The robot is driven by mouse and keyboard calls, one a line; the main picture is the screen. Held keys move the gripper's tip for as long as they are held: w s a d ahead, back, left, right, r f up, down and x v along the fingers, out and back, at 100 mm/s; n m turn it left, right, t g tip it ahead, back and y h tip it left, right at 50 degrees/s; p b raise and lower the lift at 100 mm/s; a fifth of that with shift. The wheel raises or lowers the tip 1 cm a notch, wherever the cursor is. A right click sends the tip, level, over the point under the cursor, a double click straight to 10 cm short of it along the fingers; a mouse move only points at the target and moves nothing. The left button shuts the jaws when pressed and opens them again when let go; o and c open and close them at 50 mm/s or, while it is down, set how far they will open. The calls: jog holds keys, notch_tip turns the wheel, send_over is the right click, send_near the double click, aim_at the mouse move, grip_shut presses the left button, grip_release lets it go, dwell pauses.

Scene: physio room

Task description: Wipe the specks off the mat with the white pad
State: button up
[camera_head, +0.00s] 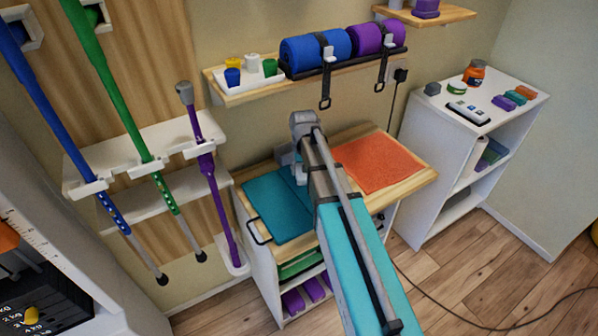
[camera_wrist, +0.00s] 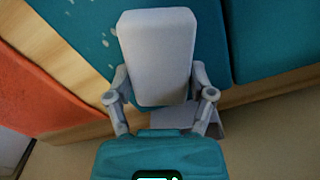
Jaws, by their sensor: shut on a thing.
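The white pad (camera_wrist: 155,50) is a pale, rounded block in the wrist view. My gripper (camera_wrist: 160,80) is shut on it, with one finger on each side. Behind the pad lies a teal mat (camera_wrist: 75,14) with several small pale specks (camera_wrist: 105,42), mostly left of the pad; the pad hides part of it. I cannot tell whether the pad touches the mat. In the head view, teal matting (camera_head: 272,210) lies on the wooden-topped cart, and my arm covers part of it. The pad and specks cannot be made out there.
An orange mat (camera_head: 375,162) lies on the cart's right side. A wall shelf (camera_head: 240,96) with cups and rolls hangs behind. Crutches (camera_head: 120,105) stand in a rack at left. A white shelf unit (camera_head: 430,130) with small items stands at right.

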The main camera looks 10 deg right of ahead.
jog(key=shift+w+d, duration=0.15)
jog(key=shift+d, duration=0.3)
jog(key=shift+s+d+f, duration=0.1)
jog(key=shift+s+d, duration=0.2)
jog(key=shift+s, duration=0.65)
jog(key=shift+s+d, duration=0.3)
jog(key=shift+s, duration=0.65)
jog(key=shift+s, duration=0.1)
jog(key=shift+s+d, duration=0.25)
jog(key=shift+s, duration=0.5)
jog(key=shift+s+d, duration=0.25)
jog(key=shift+s, duration=0.5)
jog(key=shift+s+d, duration=0.3)
jog(key=shift+s, duration=0.6)
jog(key=shift+s+d, duration=0.3)
jog(key=shift+s, duration=0.6)
jog(key=shift+s, duration=0.1)
